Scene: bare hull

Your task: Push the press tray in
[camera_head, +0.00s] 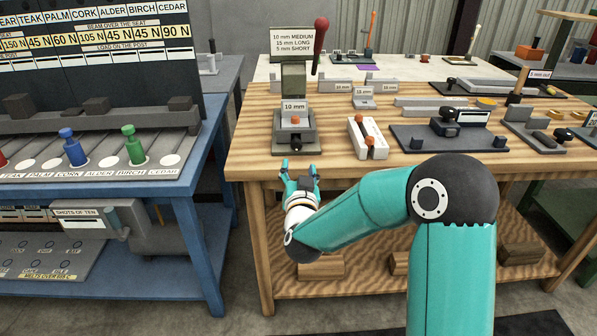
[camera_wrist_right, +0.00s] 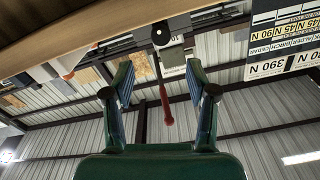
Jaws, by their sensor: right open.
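The press (camera_head: 294,80) stands at the left front of the wooden bench, with a "10 mm" label and a red-knobbed lever (camera_head: 320,38). Its grey tray (camera_head: 296,142) sits low at the press's front, with a small orange piece above it. My right gripper (camera_head: 299,168) is open and empty, just in front of the bench edge and below the tray in the picture, apart from it. In the right wrist view, which is upside down, the open fingers (camera_wrist_right: 160,82) frame the press front and the red lever (camera_wrist_right: 165,105). My left gripper is not in view.
A white block with orange pieces (camera_head: 367,138) stands right of the press. A dark fixture plate (camera_head: 410,138) and other tools lie farther right. A blue bench (camera_head: 190,170) with coloured pegs is at the left, with a gap between the benches.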

